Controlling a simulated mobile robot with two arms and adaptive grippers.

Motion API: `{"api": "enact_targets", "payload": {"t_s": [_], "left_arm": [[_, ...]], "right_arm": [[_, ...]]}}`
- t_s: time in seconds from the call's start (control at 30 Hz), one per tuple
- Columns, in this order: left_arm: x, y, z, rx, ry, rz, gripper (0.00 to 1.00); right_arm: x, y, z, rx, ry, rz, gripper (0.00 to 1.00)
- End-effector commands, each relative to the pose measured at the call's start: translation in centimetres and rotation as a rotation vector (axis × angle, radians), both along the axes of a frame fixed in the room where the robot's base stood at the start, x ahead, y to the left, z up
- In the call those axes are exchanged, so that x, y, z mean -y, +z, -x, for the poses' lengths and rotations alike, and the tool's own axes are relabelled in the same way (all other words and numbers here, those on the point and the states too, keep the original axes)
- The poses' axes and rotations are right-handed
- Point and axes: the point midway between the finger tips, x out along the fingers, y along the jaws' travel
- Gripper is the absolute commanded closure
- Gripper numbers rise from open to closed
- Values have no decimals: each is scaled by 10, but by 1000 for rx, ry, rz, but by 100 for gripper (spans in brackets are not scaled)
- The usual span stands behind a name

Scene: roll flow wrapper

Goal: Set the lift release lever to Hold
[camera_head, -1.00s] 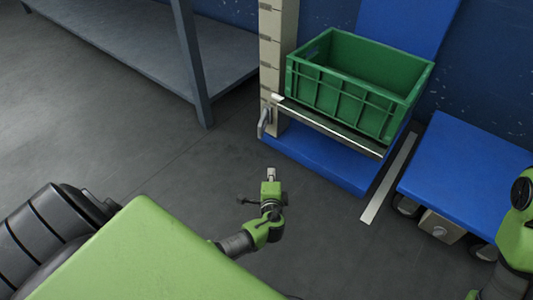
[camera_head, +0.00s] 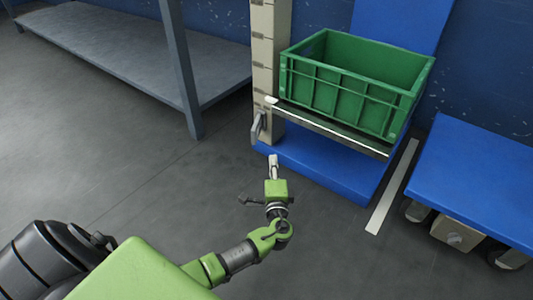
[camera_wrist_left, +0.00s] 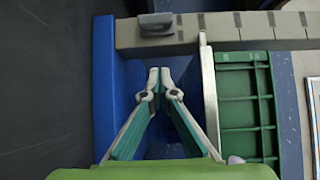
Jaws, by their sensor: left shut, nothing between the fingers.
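The lift release lever (camera_head: 258,126) is a small grey handle low on the left side of the beige lift post (camera_head: 264,60). In the left wrist view the grey lever (camera_wrist_left: 156,24) shows at the top, against the post. Its exact setting cannot be read. My left gripper (camera_head: 273,160) is in front of the lift's blue base, lower right of the lever in the head view and apart from it. In the left wrist view its fingertips (camera_wrist_left: 160,72) meet with nothing between them. My right gripper is not in view.
A green crate (camera_head: 335,92) rests on the lift's carriage (camera_head: 335,132) above the blue base (camera_head: 320,170). A grey shelf (camera_head: 130,60) stands at left. A blue wheeled platform (camera_head: 475,180) is at right. The floor around my left arm is clear.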

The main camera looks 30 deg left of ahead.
Motion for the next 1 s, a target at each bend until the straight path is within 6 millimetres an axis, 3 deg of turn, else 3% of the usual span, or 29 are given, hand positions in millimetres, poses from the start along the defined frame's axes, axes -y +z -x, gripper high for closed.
{"api": "enact_targets", "payload": {"t_s": [0.47,0.7,1.0], "left_arm": [[-55,-5,-79,3,1,-1,100],[-84,-3,-63,-1,0,-2,100],[-90,0,-61,-1,-1,1,100]], "right_arm": [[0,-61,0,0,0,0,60],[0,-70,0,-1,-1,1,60],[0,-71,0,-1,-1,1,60]]}}
